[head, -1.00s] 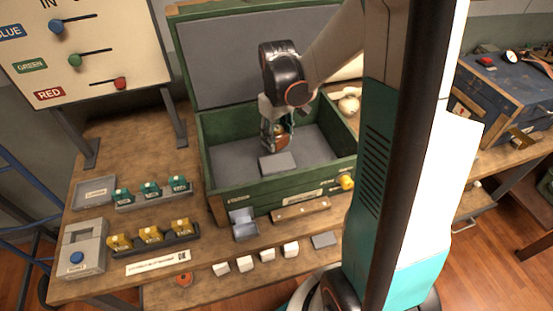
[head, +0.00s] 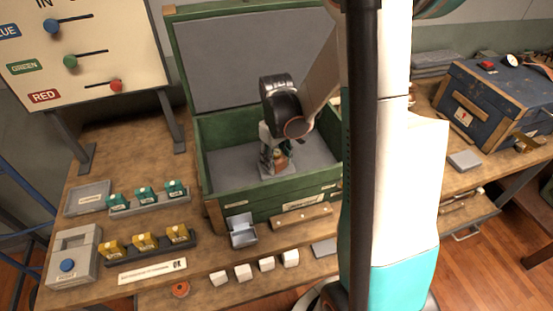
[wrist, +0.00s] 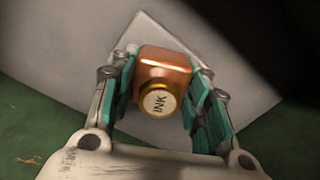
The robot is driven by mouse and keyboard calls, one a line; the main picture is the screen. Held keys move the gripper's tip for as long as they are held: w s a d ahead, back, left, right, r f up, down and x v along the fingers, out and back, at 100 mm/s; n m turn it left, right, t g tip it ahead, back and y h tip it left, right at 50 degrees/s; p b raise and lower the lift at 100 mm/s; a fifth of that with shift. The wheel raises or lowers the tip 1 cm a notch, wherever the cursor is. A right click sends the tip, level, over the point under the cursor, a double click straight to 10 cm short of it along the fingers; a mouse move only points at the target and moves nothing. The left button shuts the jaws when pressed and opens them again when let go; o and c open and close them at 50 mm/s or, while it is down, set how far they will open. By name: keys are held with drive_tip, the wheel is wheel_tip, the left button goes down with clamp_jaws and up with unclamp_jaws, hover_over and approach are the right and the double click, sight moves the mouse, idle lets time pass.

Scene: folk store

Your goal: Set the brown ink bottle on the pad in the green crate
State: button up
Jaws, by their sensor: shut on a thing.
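The brown ink bottle (head: 281,160) is inside the open green crate (head: 226,129). In the wrist view the bottle (wrist: 163,72) is copper-brown with a gold-rimmed cap marked INK. My gripper (wrist: 160,88) has its teal-padded fingers on both sides of the bottle and is shut on it. In the head view my gripper (head: 274,155) reaches down into the crate. The light grey pad (wrist: 235,88) lies on the crate floor beneath the bottle, turned like a diamond in the wrist view. I cannot tell whether the bottle touches the pad.
The crate's lid (head: 250,60) stands open at the back. Teal boxes (head: 145,191) and yellow boxes (head: 144,241) sit in trays on the left. White blocks (head: 254,268) line the front edge. A blue chest (head: 490,100) stands at the right.

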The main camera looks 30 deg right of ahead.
sight(276, 152)
drive_tip(key=o, duration=1.3)
drive_tip(key=shift+f, duration=0.15)
drive_tip(key=shift+c, duration=0.2)
wheel_tip(276, 152, up, 12)
drive_tip(key=p, duration=0.4)
drive_tip(key=shift+r, duration=0.2)
